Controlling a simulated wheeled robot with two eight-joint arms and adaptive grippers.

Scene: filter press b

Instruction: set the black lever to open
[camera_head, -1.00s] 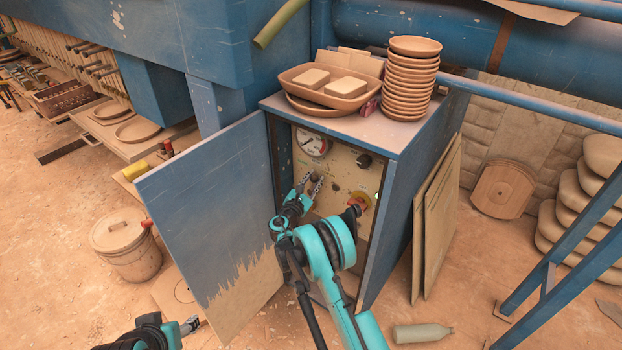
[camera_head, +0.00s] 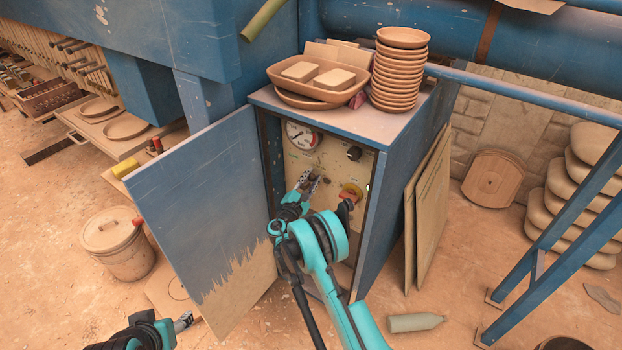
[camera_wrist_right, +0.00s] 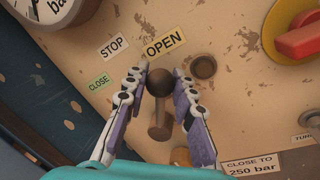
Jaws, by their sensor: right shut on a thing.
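The black lever (camera_wrist_right: 159,82), a dark ball knob on a short stem, is on the beige control panel (camera_head: 330,158) inside the open blue cabinet. In the right wrist view its knob lies just below the OPEN label (camera_wrist_right: 165,44), with the stem running down from it. My right gripper (camera_wrist_right: 160,84) has its two fingers on either side of the knob and is shut on it; it also shows in front of the panel in the head view (camera_head: 312,180). My left gripper (camera_head: 184,321) is low at the left, away from the cabinet; its jaw opening is unclear.
A red rotary handle (camera_wrist_right: 298,38) and a pressure gauge (camera_head: 301,136) flank the lever. STOP (camera_wrist_right: 112,46) and CLOSE (camera_wrist_right: 99,83) labels sit left of OPEN. The cabinet door (camera_head: 205,200) stands open at left. Stacked bowls (camera_head: 400,70) stand on top.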

